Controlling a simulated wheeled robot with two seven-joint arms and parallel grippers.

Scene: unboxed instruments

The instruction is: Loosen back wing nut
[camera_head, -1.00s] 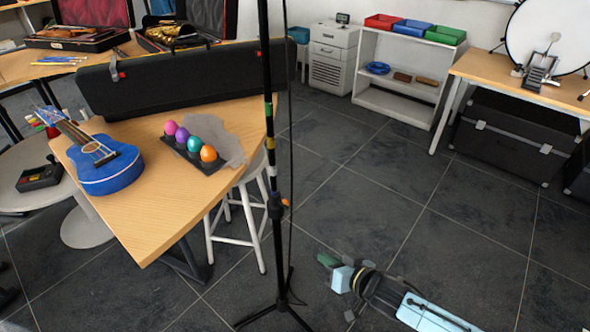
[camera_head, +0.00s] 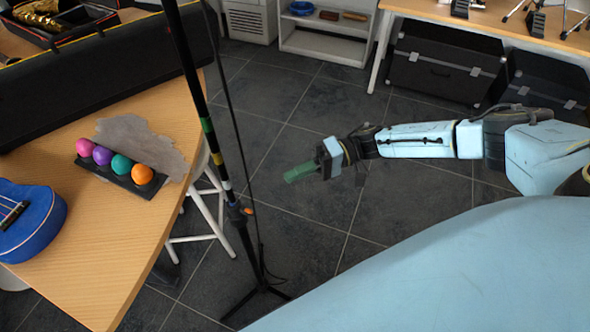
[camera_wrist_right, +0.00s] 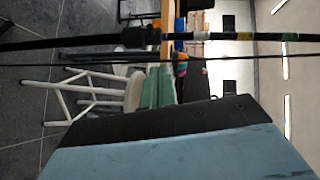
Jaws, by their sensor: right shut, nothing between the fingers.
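I cannot pick out a wing nut in either view. A black stand pole (camera_head: 202,112) with coloured bands rises on the left of the head view, with a small orange part (camera_head: 248,211) at its collar. My right gripper (camera_head: 299,173), with green fingers, is shut and empty, right of the pole and apart from it in the picture. In the right wrist view its green fingers (camera_wrist_right: 157,88) are together, and the pole (camera_wrist_right: 100,41) runs sideways across the top. My left gripper is not in view.
A wooden table (camera_head: 90,270) on the left bears a blue ukulele (camera_head: 35,225), coloured egg-shaped things (camera_head: 121,165) and a long black case (camera_head: 100,85). A white stool (camera_head: 207,205) stands beside it. Black trunks (camera_head: 445,65) stand at the back right. Tiled floor (camera_head: 320,225) is bare mid-view.

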